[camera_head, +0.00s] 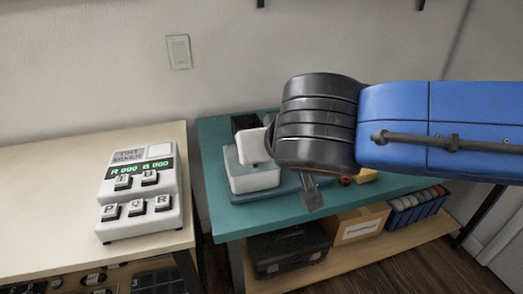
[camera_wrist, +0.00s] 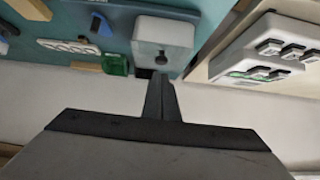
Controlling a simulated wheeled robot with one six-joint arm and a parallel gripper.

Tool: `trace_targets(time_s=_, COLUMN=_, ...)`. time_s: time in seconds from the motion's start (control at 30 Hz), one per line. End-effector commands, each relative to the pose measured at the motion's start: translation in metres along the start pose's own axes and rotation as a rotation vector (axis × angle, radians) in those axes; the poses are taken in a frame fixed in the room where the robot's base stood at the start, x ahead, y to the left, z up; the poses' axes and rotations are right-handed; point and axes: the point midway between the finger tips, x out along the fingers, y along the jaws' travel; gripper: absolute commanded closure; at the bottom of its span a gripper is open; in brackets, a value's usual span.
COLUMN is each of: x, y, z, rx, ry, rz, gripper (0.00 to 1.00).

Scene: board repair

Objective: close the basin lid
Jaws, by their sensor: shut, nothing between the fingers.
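The white basin (camera_head: 254,180) stands on the teal table, left of my arm. A pale upright piece (camera_head: 251,147), which looks like its lid standing open, rises at its right rear, partly hidden by my black wrist. In the wrist view a white box-shaped part with a dark round knob (camera_wrist: 165,33) lies just beyond my fingers; I cannot tell whether it is the lid or the basin.
The teal table (camera_head: 233,222) holds a blue tray (camera_wrist: 119,12), a green block (camera_wrist: 115,65) and small yellow parts. The tint mixer (camera_head: 140,195) stands on the wooden table at left. A dark case (camera_head: 288,250), carton (camera_head: 358,226) and blue bin (camera_head: 418,211) sit on the lower shelf.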

Motion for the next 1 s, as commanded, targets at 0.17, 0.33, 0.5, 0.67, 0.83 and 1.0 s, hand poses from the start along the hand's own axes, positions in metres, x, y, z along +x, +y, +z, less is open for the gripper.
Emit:
trace_targets(time_s=0.17, x=-0.014, y=0.000, z=0.007, rx=0.000, ry=0.001, rz=-0.003, gripper=1.00)
trace_targets(time_s=0.33, x=-0.028, y=-0.001, z=0.015, rx=0.000, ry=0.001, rz=-0.005, gripper=1.00)
trace_targets(time_s=0.5, x=-0.042, y=-0.001, z=0.022, rx=0.000, ry=0.001, rz=-0.005, gripper=1.00)
trace_targets(time_s=0.67, x=-0.054, y=0.000, z=0.029, rx=0.000, ry=0.002, rz=-0.004, gripper=1.00)
trace_targets(time_s=0.83, x=-0.065, y=0.000, z=0.034, rx=0.000, ry=0.002, rz=-0.004, gripper=1.00)
trace_targets(time_s=1.0, x=-0.072, y=0.000, z=0.038, rx=0.000, ry=0.001, rz=-0.003, gripper=1.00)
